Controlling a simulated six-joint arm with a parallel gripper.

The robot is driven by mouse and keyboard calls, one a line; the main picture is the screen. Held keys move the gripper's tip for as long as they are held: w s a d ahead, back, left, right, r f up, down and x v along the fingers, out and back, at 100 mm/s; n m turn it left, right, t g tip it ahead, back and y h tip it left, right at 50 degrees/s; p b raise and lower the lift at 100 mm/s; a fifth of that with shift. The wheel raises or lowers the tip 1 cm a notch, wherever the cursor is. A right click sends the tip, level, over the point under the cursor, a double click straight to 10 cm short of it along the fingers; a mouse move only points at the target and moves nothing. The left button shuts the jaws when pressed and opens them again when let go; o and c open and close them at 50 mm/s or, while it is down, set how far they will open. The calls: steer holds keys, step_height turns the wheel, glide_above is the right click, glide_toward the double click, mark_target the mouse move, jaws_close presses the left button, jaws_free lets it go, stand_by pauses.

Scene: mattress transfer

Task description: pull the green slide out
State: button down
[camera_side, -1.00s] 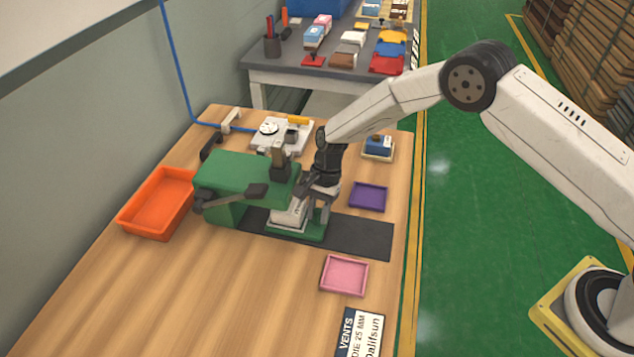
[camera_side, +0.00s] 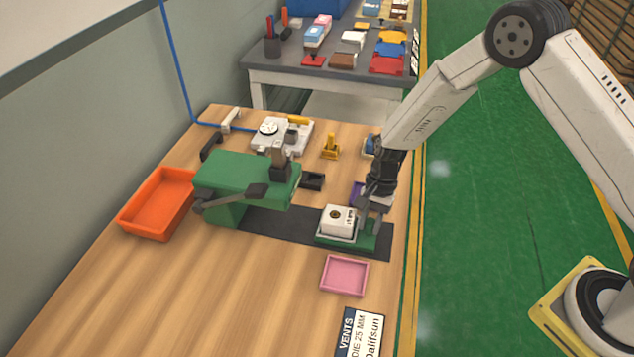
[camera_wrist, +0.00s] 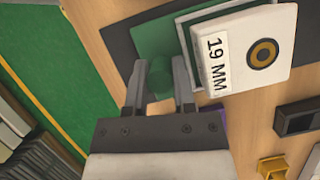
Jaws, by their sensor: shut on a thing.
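The green slide (camera_side: 367,247) lies on the dark mat (camera_side: 270,224), out to the right of the green press (camera_side: 238,178). A white block (camera_side: 336,221) with a ringed hole sits on the slide in a pale frame. In the wrist view the block (camera_wrist: 275,65) carries the label "19 MM". My gripper (camera_side: 368,222) is at the slide's right end. In the wrist view my gripper (camera_wrist: 162,75) is shut on the slide's green knob (camera_wrist: 160,82), with a finger on each side. The knob is mostly hidden by my gripper in the side view.
A pink tray (camera_side: 345,276) is in front of the slide. A purple tray (camera_side: 355,191) is partly hidden behind my gripper. An orange bin (camera_side: 158,204) stands left of the press. A yellow piece (camera_side: 330,147) and a black box (camera_side: 312,181) stand behind. The front left tabletop is clear.

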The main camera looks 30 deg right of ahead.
steer(key=shift+s+d, duration=0.25)
steer(key=shift+d, duration=0.1)
steer(key=c, duration=0.7)
jaws_free()
steer(key=shift+d, duration=0.1)
steer(key=shift+c, duration=0.2)
steer(key=shift+r, duration=0.15)
steer(key=shift+w+r, duration=0.15)
steer(key=shift+r, duration=0.35)
steer(key=v, duration=0.6)
steer(key=shift+d+r, duration=0.2)
steer(key=shift+r, duration=0.05)
